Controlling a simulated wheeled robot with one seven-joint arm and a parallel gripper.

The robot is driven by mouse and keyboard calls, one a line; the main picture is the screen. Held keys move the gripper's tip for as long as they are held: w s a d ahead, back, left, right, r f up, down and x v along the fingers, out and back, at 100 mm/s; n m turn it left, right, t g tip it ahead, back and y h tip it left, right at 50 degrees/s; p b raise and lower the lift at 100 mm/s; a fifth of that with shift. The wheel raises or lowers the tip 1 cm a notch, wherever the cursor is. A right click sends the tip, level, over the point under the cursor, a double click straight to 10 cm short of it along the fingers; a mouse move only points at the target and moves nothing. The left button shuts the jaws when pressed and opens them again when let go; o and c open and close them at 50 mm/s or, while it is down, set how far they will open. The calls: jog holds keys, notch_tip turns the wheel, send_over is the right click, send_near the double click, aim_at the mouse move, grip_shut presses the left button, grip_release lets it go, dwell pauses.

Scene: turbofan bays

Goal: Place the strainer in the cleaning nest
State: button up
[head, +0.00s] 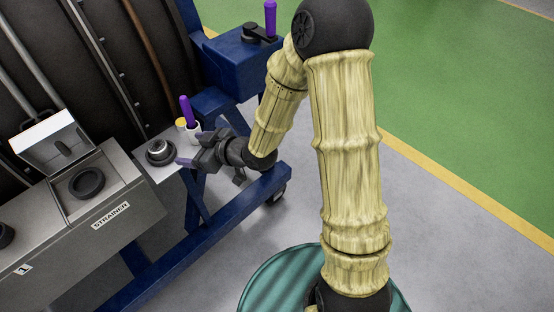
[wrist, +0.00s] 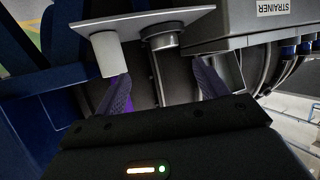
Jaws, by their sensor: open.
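My gripper (head: 193,150) is at the right edge of a small grey shelf (head: 160,172). In the wrist view its two purple fingers (wrist: 161,72) are spread with nothing held between them. On the shelf stand a dark round fitting with a metal centre (head: 159,150) and a white cup (head: 193,132) with a purple upright handle (head: 186,110). In the wrist view the shelf's plate (wrist: 115,24) appears from below, with a white cylinder (wrist: 108,55) and a metal cylinder (wrist: 160,40) under it. I cannot tell for sure which part is the strainer or the cleaning nest.
A metal box labelled STRAINER (head: 110,215) stands left, its lid (head: 52,140) raised over a black ring opening (head: 86,183). A blue frame (head: 200,240) runs below the shelf. A blue box with a purple-handled lever (head: 270,18) is behind. Open floor lies right.

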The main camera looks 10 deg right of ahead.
jog(key=d+f+m+h, duration=0.1)
jog(key=d+m+h, duration=0.1)
jog(key=d+h, duration=0.5)
jog(key=s+d+r+m+g+h, duration=0.1)
jog(key=s+d+m+g+h, duration=0.1)
jog(key=s+d+m, duration=0.2)
jog(key=s+d+r+m+g+h, duration=0.1)
jog(key=s+d+m+g, duration=0.2)
jog(key=s+d, duration=0.7)
jog(key=d+m, duration=0.1)
jog(key=d, duration=0.1)
jog(key=shift+d+r+m+g+h, duration=0.3)
jog(key=shift+r+h, duration=0.1)
jog(key=shift+s, duration=0.1)
